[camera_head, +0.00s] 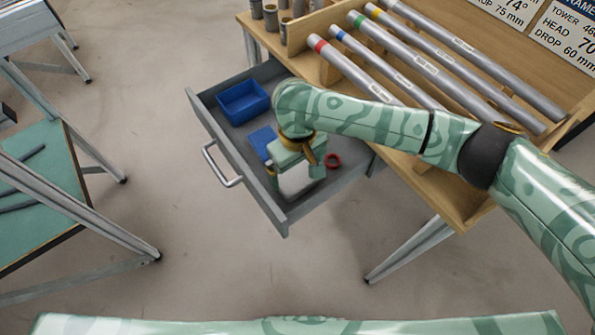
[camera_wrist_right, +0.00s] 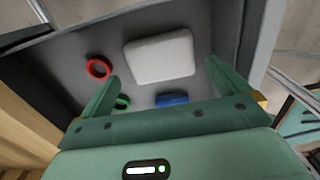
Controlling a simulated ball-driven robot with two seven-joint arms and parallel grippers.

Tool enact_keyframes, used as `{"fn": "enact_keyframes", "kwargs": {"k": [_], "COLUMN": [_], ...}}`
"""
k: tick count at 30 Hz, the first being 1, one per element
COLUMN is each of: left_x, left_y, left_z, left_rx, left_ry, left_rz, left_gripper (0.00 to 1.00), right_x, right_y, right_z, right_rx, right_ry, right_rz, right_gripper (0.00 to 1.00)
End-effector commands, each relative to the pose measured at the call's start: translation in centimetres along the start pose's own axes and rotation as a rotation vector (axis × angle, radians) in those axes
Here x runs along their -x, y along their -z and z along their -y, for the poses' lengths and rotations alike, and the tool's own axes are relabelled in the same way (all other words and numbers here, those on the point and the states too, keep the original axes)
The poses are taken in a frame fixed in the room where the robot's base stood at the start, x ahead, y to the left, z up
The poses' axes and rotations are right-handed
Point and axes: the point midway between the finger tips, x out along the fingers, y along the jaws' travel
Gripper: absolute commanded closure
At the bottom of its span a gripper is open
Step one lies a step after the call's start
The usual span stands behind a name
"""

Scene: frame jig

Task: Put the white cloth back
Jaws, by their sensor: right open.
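The white cloth, a folded rounded pad, lies in the open grey drawer (camera_head: 211,128). In the right wrist view the cloth (camera_wrist_right: 160,56) shows whole, flat on the drawer floor. In the head view only part of the cloth (camera_head: 293,183) shows under my right gripper (camera_head: 298,170). In the right wrist view my right gripper (camera_wrist_right: 160,80) is open, its two fingers apart and reaching toward the cloth's two sides. The cloth is not held; I cannot tell the exact height of the fingers above it. My left gripper is not in view.
The drawer also holds a blue bin (camera_head: 243,102), another blue item (camera_head: 263,142), a red ring (camera_head: 333,160) and a small green item (camera_wrist_right: 122,102). The drawer walls are close around my gripper. The wooden bench (camera_head: 316,75) carries several metal tubes.

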Motion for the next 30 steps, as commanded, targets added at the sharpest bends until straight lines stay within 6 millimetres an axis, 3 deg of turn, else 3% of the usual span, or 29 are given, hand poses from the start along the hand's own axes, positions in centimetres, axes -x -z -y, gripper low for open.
{"fn": "enact_keyframes", "kwargs": {"k": [1, 3, 9, 30], "left_x": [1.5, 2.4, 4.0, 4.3], "left_y": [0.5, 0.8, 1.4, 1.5], "left_z": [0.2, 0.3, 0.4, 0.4], "left_rx": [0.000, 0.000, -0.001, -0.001], "left_ry": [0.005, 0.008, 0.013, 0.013], "left_rz": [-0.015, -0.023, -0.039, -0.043], "left_gripper": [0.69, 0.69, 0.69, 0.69], "right_x": [2.5, 4.1, 7.3, 7.9], "right_y": [0.1, 0.1, 0.0, 0.0], "right_z": [0.0, 0.0, 0.0, 0.0], "right_rx": [0.000, 0.000, 0.000, -0.001], "right_ry": [-0.005, -0.004, -0.002, 0.001], "right_rz": [-0.008, -0.007, -0.003, 0.001], "right_gripper": [0.00, 0.00, 0.00, 0.00]}}
